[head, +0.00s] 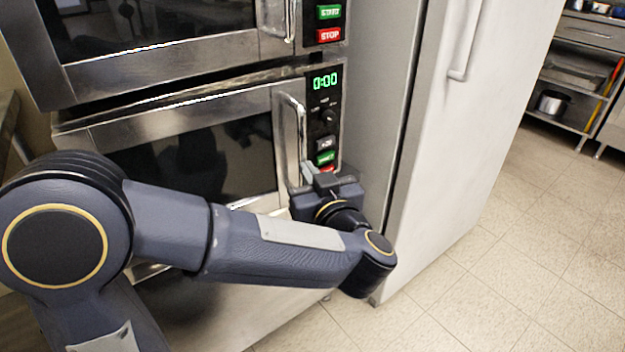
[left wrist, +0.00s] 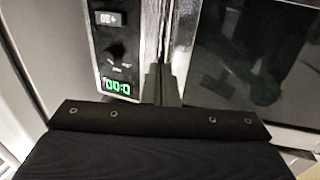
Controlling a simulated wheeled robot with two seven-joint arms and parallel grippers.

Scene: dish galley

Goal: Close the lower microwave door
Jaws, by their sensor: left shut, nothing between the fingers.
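The lower microwave door (head: 130,132) has a steel frame, a dark glass window and a vertical bar handle (head: 290,135). It looks nearly flush with the control panel; I cannot tell whether it is fully shut. My left gripper (head: 308,172) is at the lower end of the handle, near the door's right edge, with its fingers shut and empty. In the left wrist view the shut fingers (left wrist: 166,85) point at the door edge beside the handle (left wrist: 165,25); contact is unclear. My left arm hides the lower part of the door. My right gripper is out of view.
The control panel (head: 325,110) with a green 0:00 display is right of the door. An upper microwave (head: 150,45) sits above. A tall white fridge (head: 460,130) stands close on the right. Tiled floor (head: 520,260) is clear beyond it.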

